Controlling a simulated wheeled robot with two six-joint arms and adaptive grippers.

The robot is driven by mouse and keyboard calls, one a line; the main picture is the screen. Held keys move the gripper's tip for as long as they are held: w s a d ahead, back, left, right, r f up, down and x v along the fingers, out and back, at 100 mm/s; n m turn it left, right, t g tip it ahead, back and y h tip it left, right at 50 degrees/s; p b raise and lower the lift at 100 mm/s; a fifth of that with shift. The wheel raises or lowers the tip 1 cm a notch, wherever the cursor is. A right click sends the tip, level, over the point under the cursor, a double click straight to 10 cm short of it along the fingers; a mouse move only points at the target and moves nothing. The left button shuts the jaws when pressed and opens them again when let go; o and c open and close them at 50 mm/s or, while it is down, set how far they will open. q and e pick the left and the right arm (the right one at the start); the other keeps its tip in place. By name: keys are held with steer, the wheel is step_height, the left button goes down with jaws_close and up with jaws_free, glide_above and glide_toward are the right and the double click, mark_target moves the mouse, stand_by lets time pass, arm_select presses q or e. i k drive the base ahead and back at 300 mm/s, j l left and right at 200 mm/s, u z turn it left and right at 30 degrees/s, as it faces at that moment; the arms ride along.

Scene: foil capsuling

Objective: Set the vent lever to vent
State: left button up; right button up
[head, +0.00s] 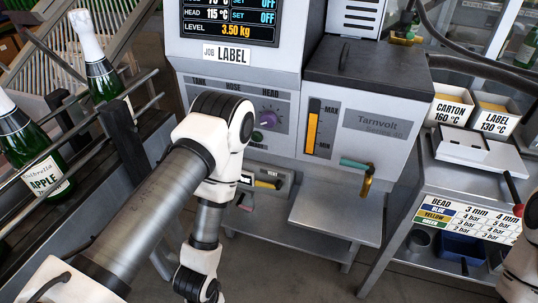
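A yellow lever (268,184) sits on a small low panel (262,203) of the grey machine, under a small label that seems to read VENT. The lever lies roughly level, its tip toward the right. Its left part and the panel's left side are close to my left arm, which partly hides the machine front. The lever's set position is too small to read. My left arm comes in from the lower left, bends in front of the machine and runs down out of the bottom edge; its gripper is not in view. Only a white part of my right arm shows at the right edge.
A teal-handled brass tap (358,166) juts out above a grey shelf (337,212), right of the lever. Green bottles (42,160) stand in a rail at left. A side cart (470,180) with bins stands at right.

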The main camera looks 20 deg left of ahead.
mark_target(277, 186)
steer(key=u, duration=0.75)
